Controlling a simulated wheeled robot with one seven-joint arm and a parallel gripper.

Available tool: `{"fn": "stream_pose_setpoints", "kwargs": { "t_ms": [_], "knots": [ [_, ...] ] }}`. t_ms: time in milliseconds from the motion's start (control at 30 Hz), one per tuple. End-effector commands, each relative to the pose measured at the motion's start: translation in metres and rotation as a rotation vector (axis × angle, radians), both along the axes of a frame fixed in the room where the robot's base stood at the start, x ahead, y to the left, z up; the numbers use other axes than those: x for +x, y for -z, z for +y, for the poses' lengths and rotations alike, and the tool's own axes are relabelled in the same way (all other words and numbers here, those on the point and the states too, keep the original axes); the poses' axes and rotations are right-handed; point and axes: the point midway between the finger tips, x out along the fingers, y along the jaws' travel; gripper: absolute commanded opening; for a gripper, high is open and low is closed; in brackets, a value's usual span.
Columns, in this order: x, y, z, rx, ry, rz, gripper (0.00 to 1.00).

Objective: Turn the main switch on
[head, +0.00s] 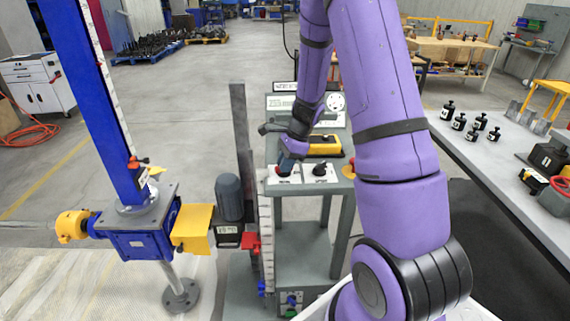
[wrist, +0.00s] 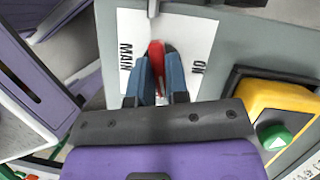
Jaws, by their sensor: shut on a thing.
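The main switch shows in the wrist view as a red handle (wrist: 156,54) on a white plate (wrist: 190,28) marked MAIN and ON. My gripper (wrist: 160,78) has its two blue fingers closed around the red handle, one on each side. The fingers hide part of the handle and the plate. The handle lies upright in this picture, between the two words, with ON to its right. In the head view my gripper (head: 289,163) reaches down onto the white switch plate (head: 284,178) at the front left of the grey control stand; the handle is mostly hidden there.
A black knob (head: 320,169) sits just right of the plate. A yellow box (head: 324,145) stands behind it, and its green button (wrist: 273,137) shows in the wrist view. A blue screw jack (head: 138,228) stands left. A bench (head: 505,178) with small black parts is at right.

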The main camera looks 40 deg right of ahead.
Motion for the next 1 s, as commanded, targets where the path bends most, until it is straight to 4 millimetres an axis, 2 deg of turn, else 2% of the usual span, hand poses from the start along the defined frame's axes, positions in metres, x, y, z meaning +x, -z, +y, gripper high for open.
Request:
{"fn": "stream_pose_setpoints", "kwargs": {
  "t_ms": [1000],
  "knots": [
    [0.0043,-0.0006,0.0003,-0.002,-0.961,-0.002,0.0]
  ]
}}
